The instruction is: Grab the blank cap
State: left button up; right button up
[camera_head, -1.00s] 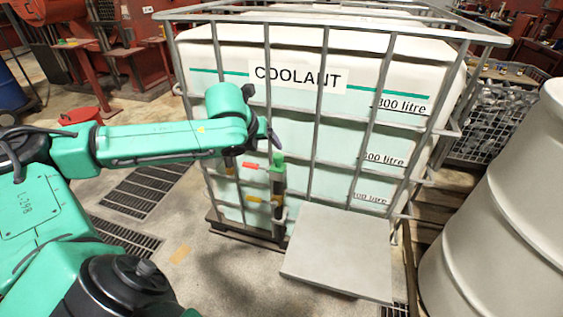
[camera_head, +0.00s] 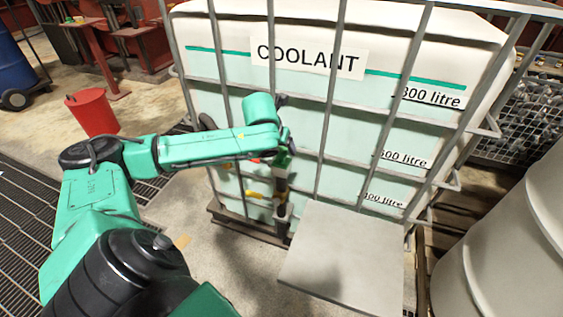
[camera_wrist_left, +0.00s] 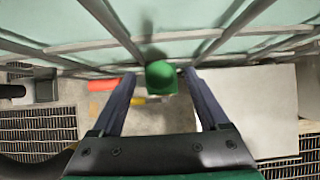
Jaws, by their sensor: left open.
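The green cap (camera_wrist_left: 161,76), which looks like the blank cap, sits on top of an upright dark pipe in front of the coolant tank. In the head view the cap (camera_head: 282,162) is partly hidden by my left wrist. My left gripper (camera_wrist_left: 160,73) is open, with its two dark fingers on either side of the cap. I see a gap on the left; I cannot tell whether either finger touches it. In the head view the left gripper (camera_head: 286,143) is just above the cap and mostly hidden. My right gripper is not in view.
The caged coolant tank (camera_head: 310,105) stands close behind. A red handle (camera_wrist_left: 103,85) and a yellow one (camera_head: 254,195) are beside the pipe. A grey plate (camera_head: 345,255) lies to the right, with a pale drum (camera_head: 500,245) beyond. A red bucket (camera_head: 92,112) stands at the left.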

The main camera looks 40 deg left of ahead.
pick_arm(q)
jog(key=shift+x, duration=1.2)
jog(key=shift+r, duration=0.1)
jog(key=shift+c, duration=0.3)
grip_shut()
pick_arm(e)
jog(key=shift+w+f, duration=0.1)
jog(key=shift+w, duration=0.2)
pick_arm(q)
jog(key=shift+r, duration=0.1)
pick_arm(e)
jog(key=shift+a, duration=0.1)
